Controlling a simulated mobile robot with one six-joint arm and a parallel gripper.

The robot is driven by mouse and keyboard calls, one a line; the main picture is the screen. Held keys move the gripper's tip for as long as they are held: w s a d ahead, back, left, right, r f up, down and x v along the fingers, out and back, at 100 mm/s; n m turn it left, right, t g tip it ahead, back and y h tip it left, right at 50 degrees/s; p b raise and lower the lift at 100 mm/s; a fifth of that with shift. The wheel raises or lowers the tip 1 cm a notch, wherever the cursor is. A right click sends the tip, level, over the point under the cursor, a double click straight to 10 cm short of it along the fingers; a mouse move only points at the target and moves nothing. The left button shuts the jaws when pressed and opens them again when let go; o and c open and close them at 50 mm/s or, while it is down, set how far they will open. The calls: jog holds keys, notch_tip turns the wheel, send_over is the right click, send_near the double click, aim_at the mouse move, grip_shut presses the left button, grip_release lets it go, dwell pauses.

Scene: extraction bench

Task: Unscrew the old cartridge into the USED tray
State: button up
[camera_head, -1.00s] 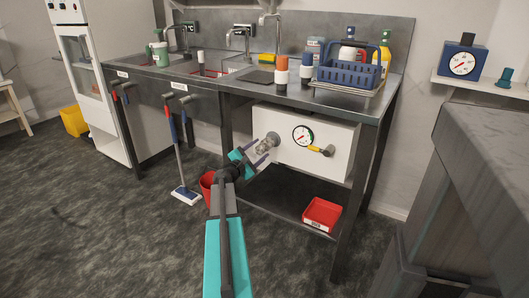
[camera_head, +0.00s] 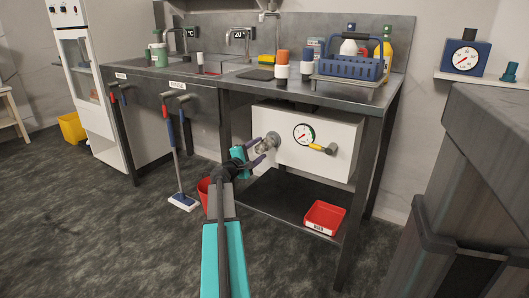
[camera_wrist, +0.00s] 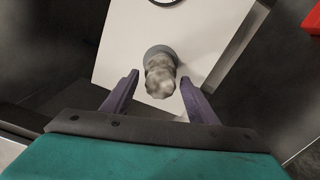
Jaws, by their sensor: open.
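The old cartridge (camera_wrist: 160,80) is a mottled grey-white stub. Its round grey collar sits against the white box under the counter, and it points outward. It also shows in the head view (camera_head: 267,143). My gripper (camera_head: 257,152) is open just in front of the box. In the wrist view its two purple fingers stand on either side of the cartridge's outer end, with gaps on both sides. The red tray (camera_head: 324,218) with a white label lies on the lower shelf, below and right of the box. The label is too small to read.
The white box (camera_head: 325,155) carries a dial gauge (camera_head: 304,134) and a yellow-handled valve (camera_head: 325,149) right of the cartridge. The shelf left of the tray is clear.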

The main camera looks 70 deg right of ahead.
jog(key=shift+f+m+b, duration=0.2)
jog(key=shift+m+b, duration=2.5)
jog(key=shift+b, duration=1.45)
jog(key=shift+r+m+b, duration=0.15)
jog(key=shift+m+b, duration=0.25)
jog(key=shift+b, duration=0.15)
jog(key=shift+c, duration=0.3)
